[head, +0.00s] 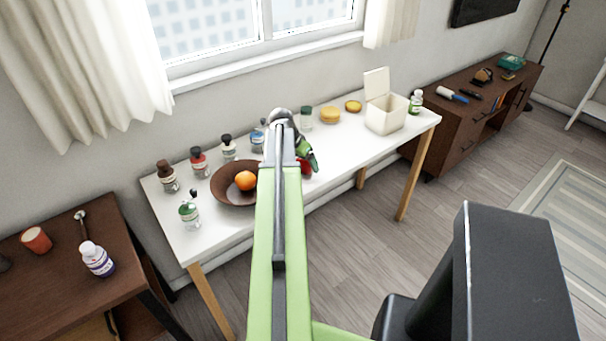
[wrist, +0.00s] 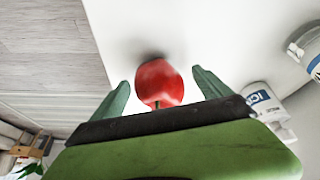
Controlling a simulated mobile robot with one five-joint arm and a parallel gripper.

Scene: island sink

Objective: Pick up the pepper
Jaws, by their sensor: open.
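The pepper (wrist: 158,84) is red and rounded, with a small green stem toward me in the wrist view. It rests on the white table (wrist: 200,40). My gripper (wrist: 160,90) is open, with one green finger to each side of the pepper and a gap showing on both sides. In the head view my gripper (head: 308,158) is over the middle of the white table. There, a bit of the pepper (head: 305,167) shows red beside it, and the arm hides the rest.
A brown bowl (head: 222,193) with an orange (head: 245,181) stands left of my arm. Several bottles and jars line the table's back and left side. A white open box (head: 386,115) stands at the right. In the wrist view a white container (wrist: 262,100) is close to the right finger.

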